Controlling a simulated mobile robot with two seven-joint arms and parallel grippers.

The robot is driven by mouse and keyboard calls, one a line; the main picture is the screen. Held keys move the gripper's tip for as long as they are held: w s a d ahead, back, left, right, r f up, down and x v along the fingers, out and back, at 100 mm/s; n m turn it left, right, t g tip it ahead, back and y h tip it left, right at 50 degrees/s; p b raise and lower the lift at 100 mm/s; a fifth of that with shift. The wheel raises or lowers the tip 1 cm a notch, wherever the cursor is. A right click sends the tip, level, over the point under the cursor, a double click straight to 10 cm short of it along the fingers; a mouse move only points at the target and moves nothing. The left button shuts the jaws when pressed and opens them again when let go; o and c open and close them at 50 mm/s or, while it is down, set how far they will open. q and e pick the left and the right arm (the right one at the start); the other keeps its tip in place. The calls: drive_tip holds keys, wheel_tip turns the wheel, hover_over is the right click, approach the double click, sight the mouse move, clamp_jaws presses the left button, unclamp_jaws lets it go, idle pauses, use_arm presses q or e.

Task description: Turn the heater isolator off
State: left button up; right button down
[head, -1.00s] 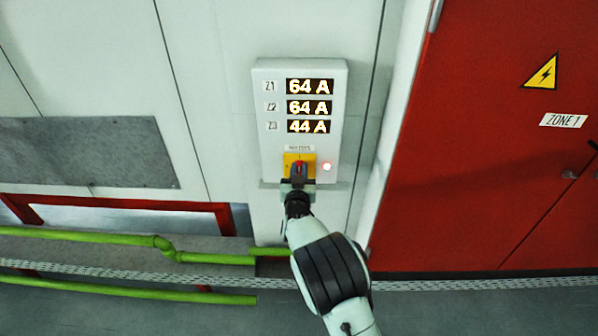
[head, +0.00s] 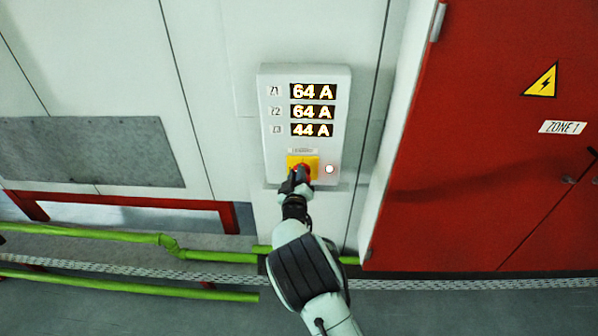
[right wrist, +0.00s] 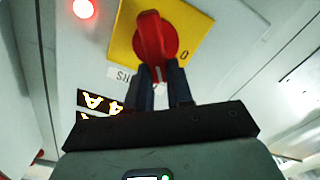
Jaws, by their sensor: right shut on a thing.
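The heater isolator is a red rotary knob (head: 305,170) on a yellow plate (head: 303,160), low on a pale wall box (head: 273,150). My right gripper (head: 297,181) is at the knob from below and partly hides it. In the right wrist view, the two dark fingers of the gripper (right wrist: 164,80) are shut on the handle of the red knob (right wrist: 155,35). The handle stands at a slant to the edges of the yellow plate (right wrist: 200,28), which carries an "O" mark at one side. My left gripper is not in view.
The box displays (head: 313,91) read 64 A, 64 A and 44 A. A lit lamp (head: 329,169) sits beside the knob; it glows red in the wrist view (right wrist: 83,9). A red cabinet (head: 470,170) stands right. Green pipes (head: 110,236) run low at left.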

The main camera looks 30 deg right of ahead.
drive_tip(key=n, duration=0.3)
drive_tip(key=shift+w+a+f+p, duration=0.15)
drive_tip(key=shift+a+p, duration=0.1)
drive_tip(key=shift+p, duration=0.15)
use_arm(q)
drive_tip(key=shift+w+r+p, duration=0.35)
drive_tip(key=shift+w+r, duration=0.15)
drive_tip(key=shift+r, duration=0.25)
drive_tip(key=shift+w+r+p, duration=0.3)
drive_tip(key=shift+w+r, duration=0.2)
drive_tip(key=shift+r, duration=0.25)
use_arm(e)
drive_tip(key=shift+w+a+f+n, duration=0.1)
drive_tip(key=shift+f+n, duration=0.15)
drive_tip(key=shift+n, duration=1)
drive_tip(key=shift+s+a+f+n, duration=0.1)
drive_tip(key=shift+f+n, duration=0.2)
drive_tip(key=shift+n, duration=1)
drive_tip(key=shift+w+a+f+n, duration=0.1)
drive_tip(key=shift+f+n, duration=0.15)
drive_tip(key=shift+n, duration=1)
drive_tip(key=shift+d+f+n, duration=0.1)
drive_tip(key=shift+n, duration=0.2)
drive_tip(key=c, duration=1)
unclamp_jaws()
